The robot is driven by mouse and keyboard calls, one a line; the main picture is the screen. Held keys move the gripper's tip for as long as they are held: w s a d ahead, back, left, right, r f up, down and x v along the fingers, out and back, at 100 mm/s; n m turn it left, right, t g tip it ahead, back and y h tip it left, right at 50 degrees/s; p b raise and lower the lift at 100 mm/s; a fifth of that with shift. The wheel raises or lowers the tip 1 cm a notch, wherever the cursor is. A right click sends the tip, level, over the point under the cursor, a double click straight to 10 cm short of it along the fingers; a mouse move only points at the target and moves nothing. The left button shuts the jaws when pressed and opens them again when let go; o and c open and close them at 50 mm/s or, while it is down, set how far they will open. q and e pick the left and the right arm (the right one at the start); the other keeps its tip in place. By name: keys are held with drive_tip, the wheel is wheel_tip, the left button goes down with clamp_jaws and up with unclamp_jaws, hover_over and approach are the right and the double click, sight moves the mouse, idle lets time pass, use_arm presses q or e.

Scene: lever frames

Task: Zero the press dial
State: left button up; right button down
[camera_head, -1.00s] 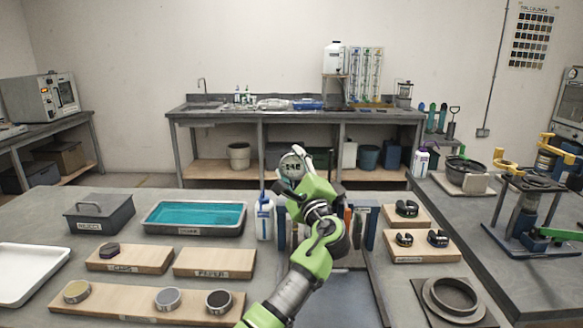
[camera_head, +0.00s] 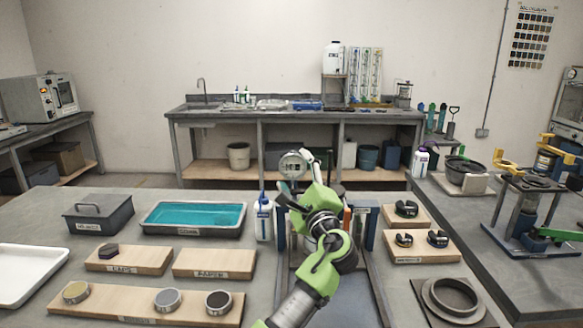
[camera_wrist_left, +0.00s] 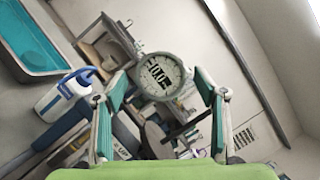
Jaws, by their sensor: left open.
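The round grey dial (camera_head: 292,165) stands upright at the centre of the bench, above the blue-sided press frame (camera_head: 371,228). My left gripper (camera_head: 299,183) is just below and in front of the dial, hiding part of the press. My right gripper is not in view.
A white bottle with a blue top (camera_head: 264,218) stands close left of the press. A teal-filled tray (camera_head: 194,233) and wooden boards lie left. Wooden blocks with dark parts (camera_head: 422,250) and a round ring (camera_head: 453,297) lie right. A blue stand with a green lever (camera_head: 525,215) is farther right.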

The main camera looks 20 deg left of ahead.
use_arm(q)
drive_tip(key=v, duration=0.8)
drive_tip(key=shift+s+d, duration=0.2)
drive_tip(key=shift+s, duration=0.05)
